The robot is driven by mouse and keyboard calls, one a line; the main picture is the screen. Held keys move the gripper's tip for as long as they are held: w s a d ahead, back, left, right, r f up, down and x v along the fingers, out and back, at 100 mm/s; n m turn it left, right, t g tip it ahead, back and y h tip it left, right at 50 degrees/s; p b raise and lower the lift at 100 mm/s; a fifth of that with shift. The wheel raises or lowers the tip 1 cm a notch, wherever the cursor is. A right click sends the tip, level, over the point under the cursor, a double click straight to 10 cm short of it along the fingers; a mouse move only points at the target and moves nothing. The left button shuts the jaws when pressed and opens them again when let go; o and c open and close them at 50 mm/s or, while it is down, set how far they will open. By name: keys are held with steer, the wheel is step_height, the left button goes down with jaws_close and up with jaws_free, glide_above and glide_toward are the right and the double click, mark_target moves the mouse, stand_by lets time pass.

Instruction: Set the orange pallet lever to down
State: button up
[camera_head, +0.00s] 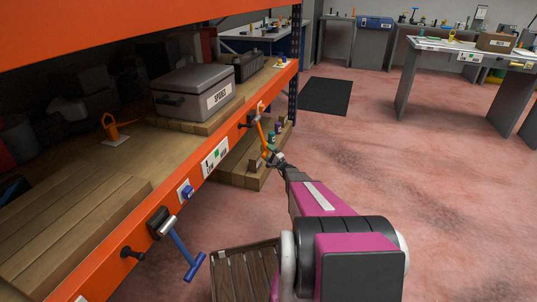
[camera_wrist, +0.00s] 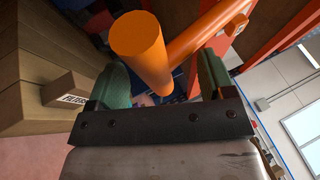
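An orange lever (camera_head: 262,132) is mounted on the front of the orange shelf beam, toward its far end. In the head view it hangs from its mount with its lower end at my gripper (camera_head: 274,158). In the wrist view the lever's thick orange handle (camera_wrist: 141,45) lies between the two green fingers of my gripper (camera_wrist: 160,82). The fingers stand apart with visible gaps beside the handle, so the gripper looks open around it. An orange arm joins the handle to the mount at upper right. Whether a finger touches the handle is unclear.
A blue T-handled lever (camera_head: 186,252) hangs on the near beam. A grey box labelled spares (camera_head: 196,92) and an orange fixture on a white plate (camera_head: 115,139) are on the shelf. A wooden pallet (camera_head: 238,165) with small items is below the orange lever. Open red floor (camera_head: 400,170) lies right.

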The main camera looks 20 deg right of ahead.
steer(key=shift+o, duration=0.4)
steer(key=shift+w+a+f, duration=0.2)
steer(key=shift+w+a, duration=0.4)
steer(key=shift+w, duration=0.25)
steer(key=shift+s+d+f, duration=0.15)
steer(key=shift+s+d, duration=0.05)
steer(key=shift+s, duration=0.25)
steer(key=v, duration=0.7)
steer(key=r+v, duration=0.1)
steer(key=v, duration=0.3)
steer(key=shift+s+d+f, duration=0.15)
steer(key=shift+s+d, duration=0.1)
steer(key=shift+s, duration=0.05)
steer(key=shift+c, duration=0.4)
